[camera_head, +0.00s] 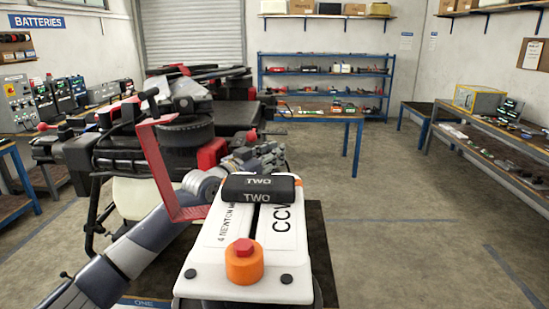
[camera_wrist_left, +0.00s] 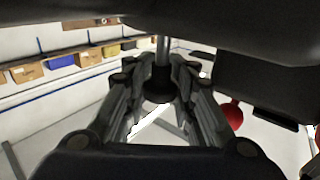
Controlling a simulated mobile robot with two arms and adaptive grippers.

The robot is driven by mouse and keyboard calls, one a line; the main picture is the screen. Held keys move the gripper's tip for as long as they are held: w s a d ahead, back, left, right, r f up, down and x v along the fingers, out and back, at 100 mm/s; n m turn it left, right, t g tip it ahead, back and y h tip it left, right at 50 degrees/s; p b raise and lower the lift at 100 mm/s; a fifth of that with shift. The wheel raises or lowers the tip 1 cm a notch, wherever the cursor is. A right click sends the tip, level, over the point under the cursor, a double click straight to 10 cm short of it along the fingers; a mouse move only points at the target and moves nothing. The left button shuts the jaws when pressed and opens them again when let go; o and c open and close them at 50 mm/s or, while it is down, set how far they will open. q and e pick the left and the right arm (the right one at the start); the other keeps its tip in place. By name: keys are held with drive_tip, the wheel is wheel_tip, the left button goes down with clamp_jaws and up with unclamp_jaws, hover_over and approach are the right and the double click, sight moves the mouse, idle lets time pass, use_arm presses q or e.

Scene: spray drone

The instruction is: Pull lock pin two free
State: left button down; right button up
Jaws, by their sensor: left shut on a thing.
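My left gripper (camera_head: 268,155) reaches in from the left, just behind the black block marked TWO (camera_head: 258,188) in the head view. In the left wrist view its fingers (camera_wrist_left: 158,92) are shut around a dark round piece with a metal shaft (camera_wrist_left: 163,50), which appears to be the lock pin. In the head view the pin cannot be made out between the fingers. The dark spray drone (camera_head: 120,145) stands behind my left arm, with a red bracket (camera_head: 160,175) in front of it. My right gripper is not in view.
The white body (camera_head: 285,255) marked CCW, with an orange knob (camera_head: 243,265), fills the near middle. Dark drone parts hang close above the fingers in the wrist view, with a red ball (camera_wrist_left: 232,115) to their right. Blue shelving (camera_head: 325,75) stands behind. Floor is clear at right.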

use_arm(q)
drive_tip(key=c, duration=1.6)
unclamp_jaws()
drive_tip(key=shift+a+r, duration=0.1)
drive_tip(key=shift+r, duration=0.1)
drive_tip(key=shift+s+a+r, duration=0.1)
drive_tip(key=shift+s+a, duration=0.1)
drive_tip(key=shift+s, duration=0.1)
drive_tip(key=shift+s+a+f, duration=0.15)
drive_tip(key=shift+s+f, duration=0.05)
drive_tip(key=shift+s, duration=0.05)
drive_tip(key=v, duration=1.1)
drive_tip(key=shift+s+a+r, duration=0.15)
drive_tip(key=shift+s+r, duration=0.05)
